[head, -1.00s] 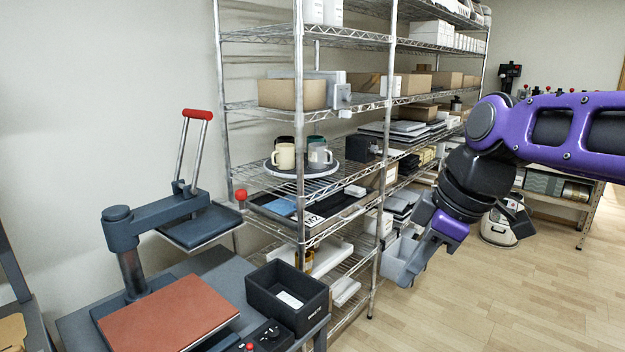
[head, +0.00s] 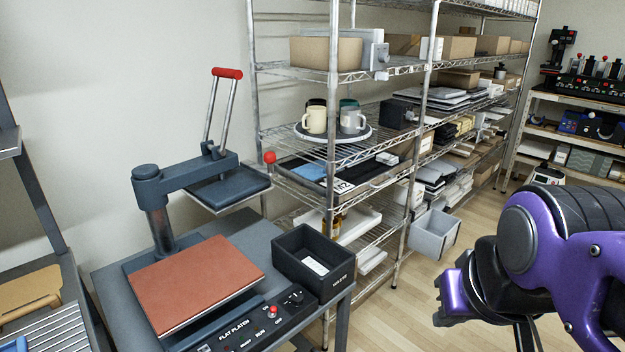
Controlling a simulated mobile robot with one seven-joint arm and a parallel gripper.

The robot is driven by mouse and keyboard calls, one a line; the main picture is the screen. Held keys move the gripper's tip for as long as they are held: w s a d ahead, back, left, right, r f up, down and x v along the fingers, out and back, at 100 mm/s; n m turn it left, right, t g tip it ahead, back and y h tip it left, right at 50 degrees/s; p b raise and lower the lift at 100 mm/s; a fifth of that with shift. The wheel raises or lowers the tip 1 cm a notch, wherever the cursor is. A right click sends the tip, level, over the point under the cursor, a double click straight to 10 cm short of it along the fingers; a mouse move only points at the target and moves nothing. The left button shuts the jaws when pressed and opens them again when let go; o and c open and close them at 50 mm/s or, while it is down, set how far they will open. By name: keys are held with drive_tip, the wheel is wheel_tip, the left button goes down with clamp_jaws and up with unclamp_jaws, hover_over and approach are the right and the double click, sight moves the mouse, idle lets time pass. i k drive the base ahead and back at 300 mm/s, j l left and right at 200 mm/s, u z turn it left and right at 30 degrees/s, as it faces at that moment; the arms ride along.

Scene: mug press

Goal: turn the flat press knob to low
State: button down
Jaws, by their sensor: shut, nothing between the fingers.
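The flat press (head: 150,205) stands on a grey bench, its upper plate (head: 228,192) raised and swung aside above the brown-red lower platen (head: 195,283). Its control panel (head: 225,340) along the front edge reads FLAT PLATEN and carries a red button. A dark round knob (head: 293,298) sits at the panel's right end; its setting is too small to read. My gripper (head: 441,314) is at the lower right, out over the floor, well right of the knob and touching nothing. It is shut and empty; its fingertips are hard to make out.
A black bin (head: 313,265) stands on the bench right behind the knob. A wire shelf (head: 333,150) with mugs on a round tray and boxes rises behind. A grey open drawer bin (head: 435,232) juts from the shelf. The floor between bench and gripper is clear.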

sight(297, 298)
drive_tip(key=u, duration=0.35)
drive_tip(key=j+u, duration=0.15)
drive_tip(key=u, duration=0.2)
drive_tip(key=j+u, duration=0.1)
drive_tip(key=u, duration=0.25)
drive_tip(key=z, duration=0.5)
drive_tip(key=i+l+u, duration=0.2)
drive_tip(key=l, duration=0.15)
drive_tip(key=l+u, duration=0.35)
drive_tip(key=l, duration=0.15)
drive_tip(key=k, duration=0.05)
